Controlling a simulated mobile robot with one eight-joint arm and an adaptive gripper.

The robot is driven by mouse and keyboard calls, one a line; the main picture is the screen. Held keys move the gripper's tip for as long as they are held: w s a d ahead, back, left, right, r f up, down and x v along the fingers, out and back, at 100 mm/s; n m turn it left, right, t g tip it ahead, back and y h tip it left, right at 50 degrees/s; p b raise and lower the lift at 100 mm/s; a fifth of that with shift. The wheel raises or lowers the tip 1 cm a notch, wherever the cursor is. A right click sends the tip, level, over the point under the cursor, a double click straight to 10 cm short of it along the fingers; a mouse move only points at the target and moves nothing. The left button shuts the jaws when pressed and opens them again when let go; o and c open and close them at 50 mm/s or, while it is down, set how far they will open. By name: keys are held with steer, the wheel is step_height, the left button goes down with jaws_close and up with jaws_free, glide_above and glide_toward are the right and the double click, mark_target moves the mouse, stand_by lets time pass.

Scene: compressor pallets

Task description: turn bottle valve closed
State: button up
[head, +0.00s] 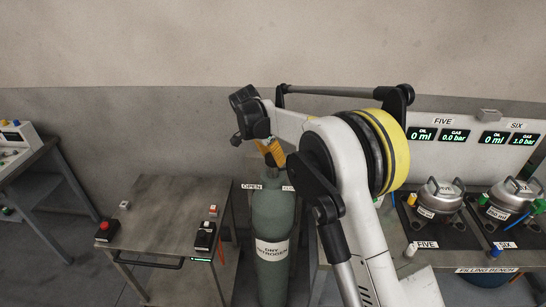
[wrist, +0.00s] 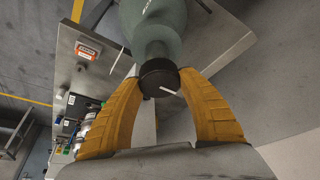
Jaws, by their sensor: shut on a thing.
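The grey-green gas bottle (head: 272,220), labelled DRY NITROGEN, stands upright between the metal table and the filling bench. Its top also shows in the wrist view (wrist: 152,22). The bottle valve is a dark round knob (wrist: 159,78) with a white pointer mark on its face. My gripper (wrist: 161,85) has two orange fingers, one on each side of the knob and shut on it. In the head view my gripper (head: 273,157) is above the bottle, and my arm hides much of the valve there.
A metal table (head: 165,215) with a red button box (head: 107,229) and small devices stands left of the bottle. The filling bench (head: 455,258) at right carries compressors FIVE (head: 441,194) and SIX (head: 513,196).

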stand_by(0.3)
steer(key=o, duration=1.2)
steer(key=shift+f, duration=0.1)
steer(key=v, duration=1.2)
steer(key=shift+w, duration=0.1)
steer(key=shift+d, duration=0.15)
